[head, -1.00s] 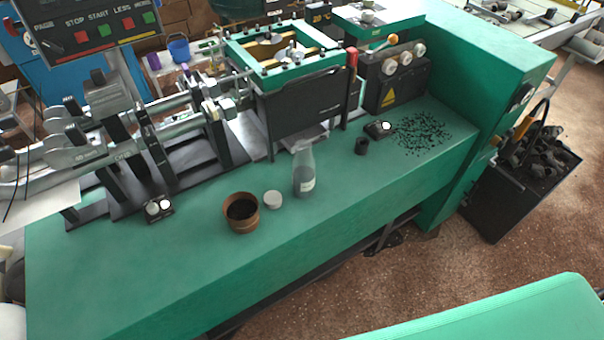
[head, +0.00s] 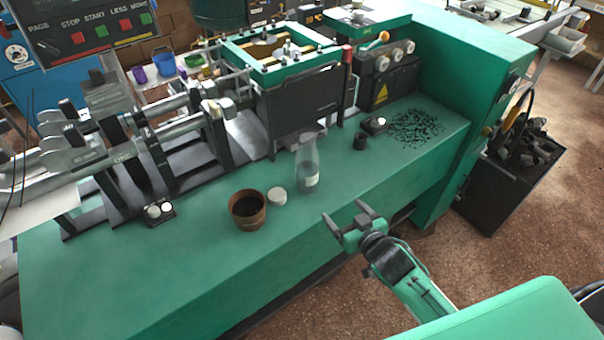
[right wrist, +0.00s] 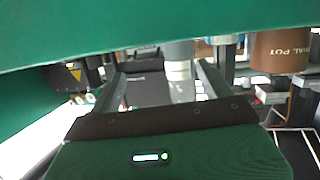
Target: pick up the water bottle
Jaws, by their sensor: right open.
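The water bottle (head: 308,165) is clear with a wide base and narrow neck. My left gripper is not in view.
A white round lid (head: 277,196) and a brown pot (head: 248,208) with dark contents stand left of the bottle. A small black cylinder (head: 360,142) and scattered black bits (head: 416,127) lie to its right. Machinery (head: 300,100) stands close behind.

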